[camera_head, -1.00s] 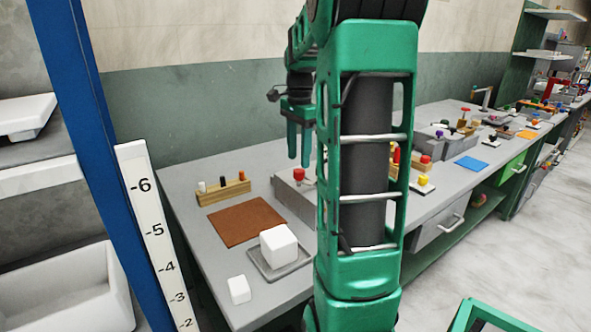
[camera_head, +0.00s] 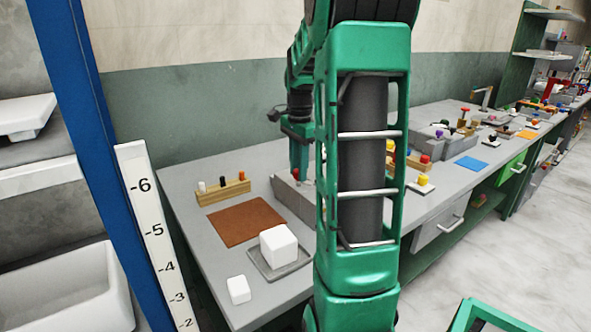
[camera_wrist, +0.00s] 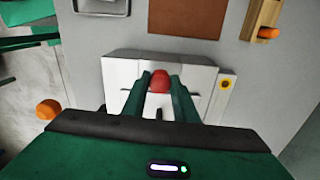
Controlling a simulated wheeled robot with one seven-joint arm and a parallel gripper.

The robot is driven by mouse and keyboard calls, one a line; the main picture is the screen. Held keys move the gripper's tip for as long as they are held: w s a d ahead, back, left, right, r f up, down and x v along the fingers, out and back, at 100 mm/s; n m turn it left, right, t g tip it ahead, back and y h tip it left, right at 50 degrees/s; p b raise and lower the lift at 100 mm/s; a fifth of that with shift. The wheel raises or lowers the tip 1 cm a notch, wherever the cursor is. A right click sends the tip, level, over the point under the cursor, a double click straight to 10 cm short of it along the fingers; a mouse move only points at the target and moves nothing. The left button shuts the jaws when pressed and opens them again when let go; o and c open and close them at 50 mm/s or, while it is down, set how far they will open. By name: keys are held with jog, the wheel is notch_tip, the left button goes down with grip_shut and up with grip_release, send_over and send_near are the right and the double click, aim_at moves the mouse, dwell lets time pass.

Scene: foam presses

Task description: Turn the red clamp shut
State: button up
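The red clamp's rounded knob (camera_wrist: 160,81) stands on a pale grey press block (camera_wrist: 205,78) in the wrist view. A yellow round mark with a dark centre is on the block's right part. My gripper (camera_wrist: 159,84) has its two green fingers on either side of the knob, apart, with narrow gaps showing. In the head view my gripper (camera_head: 299,166) is low over the press block (camera_head: 290,195), and its fingers and my arm hide most of the knob and the block's right part.
A brown mat (camera_head: 240,222), a tray (camera_head: 268,270) with a white cube (camera_head: 279,246), and a small white block (camera_head: 238,289) lie in front. A wooden peg rack (camera_head: 222,192) stands behind the mat. Other stations line the bench to the right.

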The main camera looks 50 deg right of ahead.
aim_at(297, 170)
jog(key=shift+w+n, duration=0.1)
jog(key=shift+n, duration=0.3)
jog(key=n, duration=0.4)
jog(key=shift+r+n, duration=0.1)
jog(key=shift+n, duration=0.3)
jog(key=n, duration=0.6)
jog(key=shift+w, duration=0.15)
jog(key=shift+n, duration=0.3)
jog(key=o, duration=1.1)
jog(key=shift+c, duration=0.2)
notch_tip(297, 170, up, 11)
jog(key=shift+a+f, duration=0.1)
jog(key=shift+f, duration=0.1)
